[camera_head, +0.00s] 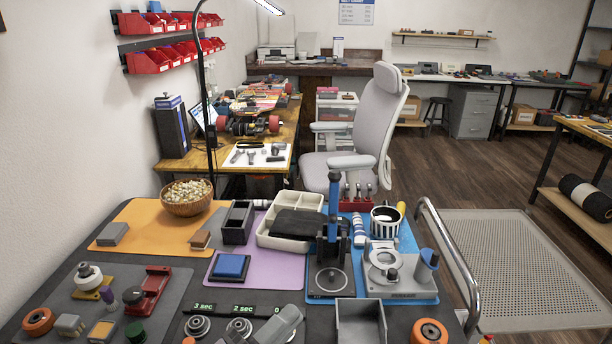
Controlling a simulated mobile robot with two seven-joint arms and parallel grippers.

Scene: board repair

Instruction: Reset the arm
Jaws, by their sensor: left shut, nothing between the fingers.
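My left gripper (290,314) shows in part at the bottom middle of the head view, as a grey shape in front of the dark mat. It is shut with nothing between its fingers. It covers part of the row of time labels, right of the "2 sec" mark. Most of the left arm is out of the picture. My right gripper is not in view.
A black upright press (333,235) and a grey open box (361,322) stand right of the gripper. Round metal pieces (239,327) lie to its left. A blue pad (230,267), a white divided tray (264,238) and a wooden bowl (187,207) sit farther back.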

